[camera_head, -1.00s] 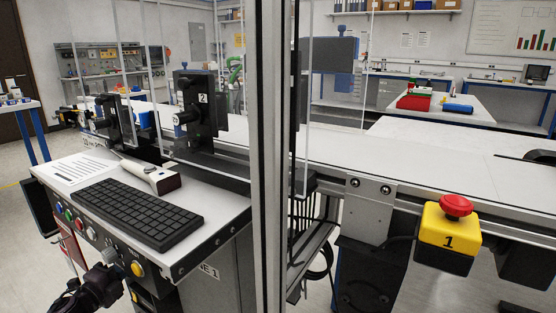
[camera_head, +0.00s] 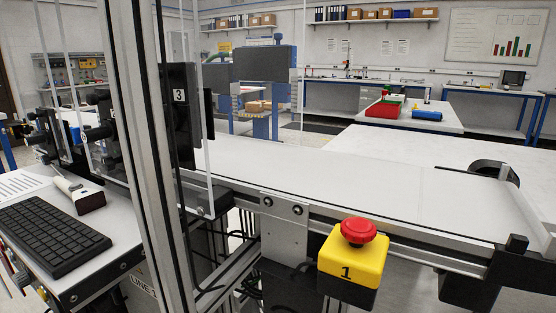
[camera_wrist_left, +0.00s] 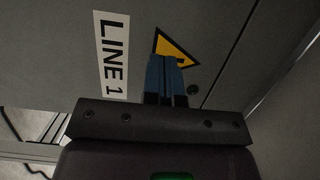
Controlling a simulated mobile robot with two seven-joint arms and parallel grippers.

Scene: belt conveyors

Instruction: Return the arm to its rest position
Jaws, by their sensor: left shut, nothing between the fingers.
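My left gripper (camera_wrist_left: 168,78) shows in the left wrist view with its blue fingers together and nothing between them. It is in front of a grey panel (camera_wrist_left: 60,70) marked LINE 1, with a yellow warning triangle (camera_wrist_left: 172,48) partly behind the fingertips. The gap to the panel cannot be told. I cannot make out the left gripper in the head view. My right gripper is in neither view.
A white conveyor (camera_head: 330,180) runs across the head view, with a yellow stop box (camera_head: 350,262) and red button (camera_head: 358,231) at its front. A metal post (camera_head: 150,150) stands left of centre. A keyboard (camera_head: 55,235) and scanner (camera_head: 80,193) lie on the left console.

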